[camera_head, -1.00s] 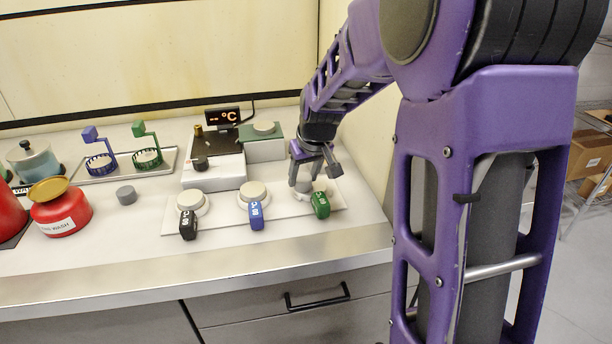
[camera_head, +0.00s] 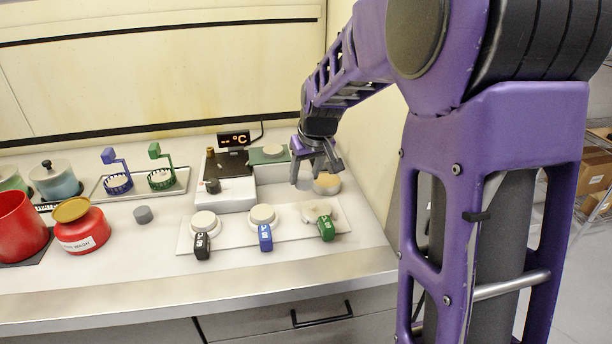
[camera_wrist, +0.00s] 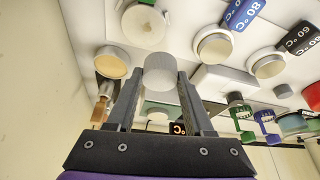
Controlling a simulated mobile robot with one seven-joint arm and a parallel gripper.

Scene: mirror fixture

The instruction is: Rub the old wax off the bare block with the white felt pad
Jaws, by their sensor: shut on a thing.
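My gripper (camera_head: 317,168) is above the back right of the white board (camera_head: 188,236), behind the green-tagged place. In the wrist view its fingers (camera_wrist: 160,98) are shut on a pale cylinder, which I take for the white felt pad (camera_wrist: 160,72). The head view hides the pad. The bare block (camera_head: 311,211) sits at the board's right end by the green tag (camera_head: 326,228). In the wrist view this block (camera_wrist: 143,25) shows brownish smears on its pale top. The pad is apart from it.
An amber-topped round dish (camera_head: 327,184) stands just below my gripper. White pucks (camera_head: 205,222) (camera_head: 263,215) sit by the black and blue tags. A heater unit (camera_head: 232,190), a grey cylinder (camera_head: 143,214) and a red wash pot (camera_head: 80,228) stand left. The front counter is clear.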

